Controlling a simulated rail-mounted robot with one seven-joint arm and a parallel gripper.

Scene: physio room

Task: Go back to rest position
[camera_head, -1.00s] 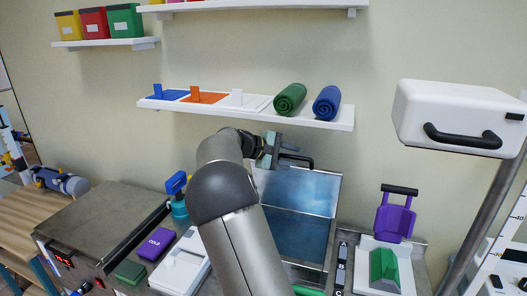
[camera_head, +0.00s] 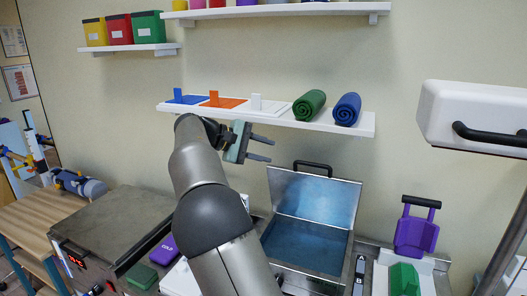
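My gripper (camera_head: 262,149) is at the end of my raised arm, just below the white wall shelf (camera_head: 280,118) and above the counter. Its two dark fingers point right and stand apart, with nothing between them. Below and to its right is an open steel basin (camera_head: 305,243) with blue water and a raised lid (camera_head: 315,198) with a black handle. My gripper is apart from the lid. My arm hides part of the counter behind it.
The shelf holds a green roll (camera_head: 309,105), a blue roll (camera_head: 347,109) and coloured panels. A white box with a black handle (camera_head: 480,115) overhangs at right. A purple item (camera_head: 416,232) stands on the counter. A closed steel unit (camera_head: 115,225) is at left.

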